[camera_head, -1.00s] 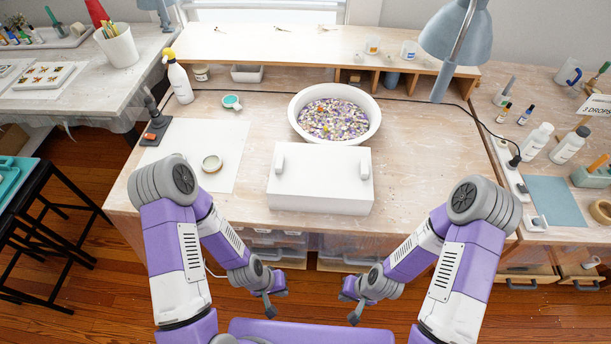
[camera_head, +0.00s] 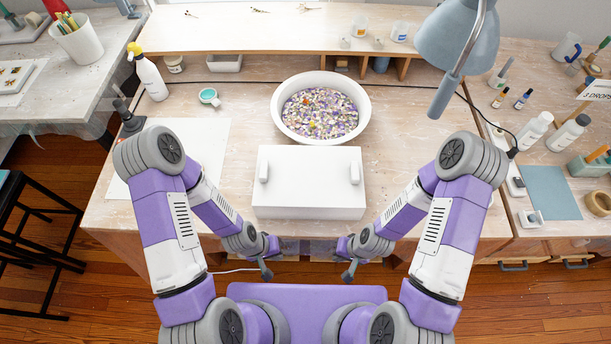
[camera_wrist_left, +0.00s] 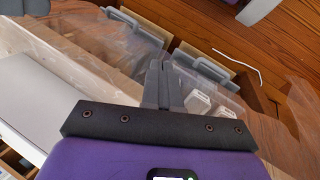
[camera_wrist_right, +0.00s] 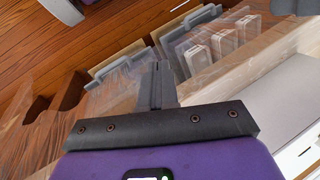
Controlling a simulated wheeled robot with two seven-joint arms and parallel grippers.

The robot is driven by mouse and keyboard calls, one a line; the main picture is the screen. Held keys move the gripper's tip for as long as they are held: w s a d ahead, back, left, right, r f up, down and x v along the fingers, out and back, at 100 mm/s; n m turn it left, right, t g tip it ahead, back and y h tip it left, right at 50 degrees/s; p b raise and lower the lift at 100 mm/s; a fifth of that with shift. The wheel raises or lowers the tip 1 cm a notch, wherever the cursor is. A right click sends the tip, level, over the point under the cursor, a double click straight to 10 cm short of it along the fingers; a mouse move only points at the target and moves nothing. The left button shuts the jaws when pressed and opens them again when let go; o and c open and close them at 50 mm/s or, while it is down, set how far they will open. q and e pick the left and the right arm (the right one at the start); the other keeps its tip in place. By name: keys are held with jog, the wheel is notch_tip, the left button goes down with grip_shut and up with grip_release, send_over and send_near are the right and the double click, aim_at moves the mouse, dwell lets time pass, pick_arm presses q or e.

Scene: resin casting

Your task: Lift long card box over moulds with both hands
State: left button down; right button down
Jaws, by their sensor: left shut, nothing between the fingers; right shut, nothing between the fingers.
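The long card box (camera_head: 309,205) is white and sits on the workbench near its front edge. Two raised white grips stand on its top, a left one (camera_head: 264,170) and a right one (camera_head: 354,170). No moulds show; I cannot tell what is under the box. My left gripper (camera_head: 266,273) is shut and empty, low in front of the bench edge, left of the box's middle. My right gripper (camera_head: 348,272) is shut and empty, at a similar height to the right. Both are apart from the box. White parts of it show in the left wrist view (camera_wrist_left: 35,95) and right wrist view (camera_wrist_right: 285,105).
A white bowl (camera_head: 279,118) of coloured chips stands just behind the box. A blue-grey lamp (camera_head: 458,45) overhangs at the back right. A spray bottle (camera_head: 150,78) and a small teal cup (camera_head: 208,97) are back left. The bench right of the box is clear.

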pick_arm(q)
jog(key=shift+s+r, duration=0.1)
jog(key=shift+r, duration=0.15)
pick_arm(e)
jog(key=shift+s+r, duration=0.1)
jog(key=shift+r, duration=0.15)
